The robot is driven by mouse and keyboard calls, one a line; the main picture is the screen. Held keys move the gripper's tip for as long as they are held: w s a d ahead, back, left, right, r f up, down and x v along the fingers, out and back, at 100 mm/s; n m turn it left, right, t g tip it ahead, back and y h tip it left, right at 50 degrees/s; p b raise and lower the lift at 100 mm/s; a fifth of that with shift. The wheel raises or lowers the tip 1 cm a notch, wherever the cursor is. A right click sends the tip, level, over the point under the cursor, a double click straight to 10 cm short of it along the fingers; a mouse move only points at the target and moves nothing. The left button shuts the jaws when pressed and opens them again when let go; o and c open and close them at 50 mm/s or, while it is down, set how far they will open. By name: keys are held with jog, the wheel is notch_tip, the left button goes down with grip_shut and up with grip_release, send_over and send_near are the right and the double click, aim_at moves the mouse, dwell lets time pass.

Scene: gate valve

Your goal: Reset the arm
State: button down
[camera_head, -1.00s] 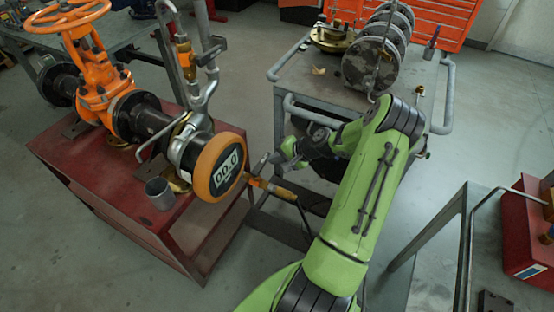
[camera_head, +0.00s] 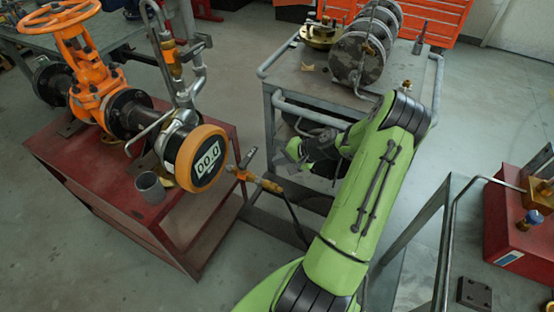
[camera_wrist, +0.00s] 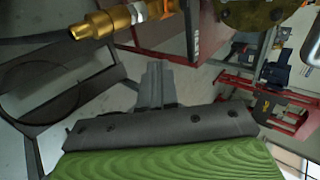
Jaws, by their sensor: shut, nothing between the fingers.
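My green arm reaches forward from the bottom of the head view and bends at the elbow. Its gripper (camera_head: 290,148) points left, in front of the grey cart and to the right of the gauge. In the wrist view the grey fingers of my gripper (camera_wrist: 155,72) are together with nothing between them. A brass fitting with a hose (camera_head: 250,178) lies between the gauge and my arm; brass also shows close by in the wrist view (camera_wrist: 110,22).
The red stand (camera_head: 190,235) carries the valve pipe and a small grey cup (camera_head: 150,187). The grey cart (camera_head: 285,78) holds flanged discs (camera_head: 362,55) and a brass flange. A metal frame and a red box (camera_head: 510,225) stand at the right. Open floor lies at lower left.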

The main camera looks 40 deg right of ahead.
jog(key=p+v, duration=0.2)
jog(key=v, duration=0.5)
jog(key=shift+r, duration=0.6)
jog(key=a+r+n+g+h+p, duration=0.25)
jog(key=a+r+n+g, duration=0.4)
jog(key=a+r, duration=1)
jog(key=s+a+r+n+t+h+p, duration=0.1)
jog(key=s+a+r+n+t+p, duration=0.2)
jog(key=s+a+r+n, duration=0.4)
jog(key=s+a+r, duration=0.4)
jog(key=s+a, duration=0.1)
jog(key=s, duration=0.2)
jog(key=shift+a, duration=0.2)
